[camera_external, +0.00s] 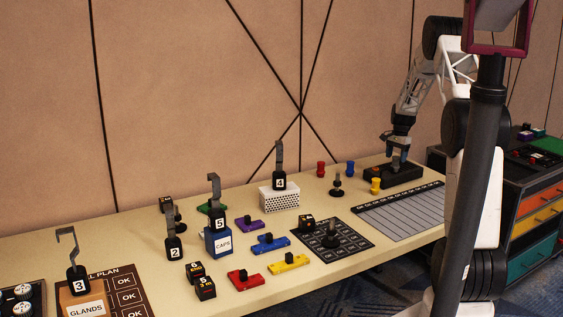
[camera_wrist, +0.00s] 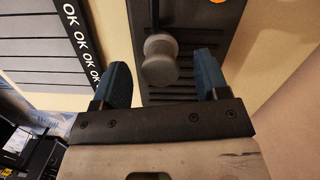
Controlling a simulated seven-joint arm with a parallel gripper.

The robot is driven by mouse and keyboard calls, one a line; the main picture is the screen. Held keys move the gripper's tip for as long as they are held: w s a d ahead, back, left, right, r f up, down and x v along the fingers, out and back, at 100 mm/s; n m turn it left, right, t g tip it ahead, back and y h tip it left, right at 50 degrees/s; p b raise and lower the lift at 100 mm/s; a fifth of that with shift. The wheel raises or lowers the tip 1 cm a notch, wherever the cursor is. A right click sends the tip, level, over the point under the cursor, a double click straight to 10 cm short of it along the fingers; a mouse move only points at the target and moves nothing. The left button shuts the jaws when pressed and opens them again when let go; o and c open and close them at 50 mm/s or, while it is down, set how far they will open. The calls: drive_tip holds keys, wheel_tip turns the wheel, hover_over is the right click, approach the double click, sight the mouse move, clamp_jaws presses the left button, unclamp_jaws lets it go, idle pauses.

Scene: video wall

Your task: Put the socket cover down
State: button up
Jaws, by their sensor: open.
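My gripper (camera_external: 399,143) is above the black unit (camera_external: 392,176) at the right end of the table. In the wrist view its two blue fingers (camera_wrist: 170,85) are spread apart. A grey rounded knob on a stem (camera_wrist: 159,60) shows between them, nearer the left finger's side than the right's. The knob appears to belong to the dark slotted panel (camera_wrist: 200,45) of that unit. No part is clearly recognisable as the socket cover; I cannot tell whether the knob is its handle or whether it is raised. Whether the fingers touch the knob is unclear; they are not closed on it.
A grey lined board (camera_external: 400,210) with OK labels lies beside the unit. Yellow (camera_external: 375,186), blue (camera_external: 350,168) and red (camera_external: 321,169) pieces stand to its left. The wall is close behind. Numbered hooked pieces and a white perforated box (camera_external: 279,198) stand farther left.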

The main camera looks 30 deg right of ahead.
sight(396, 157)
wheel_tip(396, 157, up, 10)
drive_tip(key=d, duration=0.1)
idle(0.4)
drive_tip(key=shift+w+d, duration=0.1)
drive_tip(key=shift+w, duration=0.05)
idle(0.3)
drive_tip(key=s+a+r+n, duration=0.2)
drive_tip(key=s+a+r, duration=0.35)
drive_tip(key=a, duration=0.45)
drive_tip(key=s+a+r+n+t+h, duration=0.1)
drive_tip(key=s+a+r+n, duration=0.2)
drive_tip(key=s+a+r, duration=0.5)
drive_tip(key=s+a+r+n, duration=0.25)
drive_tip(key=a+r, duration=0.25)
drive_tip(key=a, duration=0.7)
drive_tip(key=s+a+n, duration=0.2)
drive_tip(key=s+a, duration=0.4)
drive_tip(key=s, duration=0.4)
drive_tip(key=s+a+f+n+t, duration=0.1)
drive_tip(key=s+a+n, duration=0.2)
drive_tip(key=s+a, duration=0.3)
drive_tip(key=s+a+n, duration=0.2)
drive_tip(key=s+a, duration=0.4)
drive_tip(key=s, duration=0.9)
drive_tip(key=shift+a+f+n+t+h, duration=0.3)
drive_tip(key=shift+a+n+t, duration=0.05)
drive_tip(key=shift+t, duration=0.05)
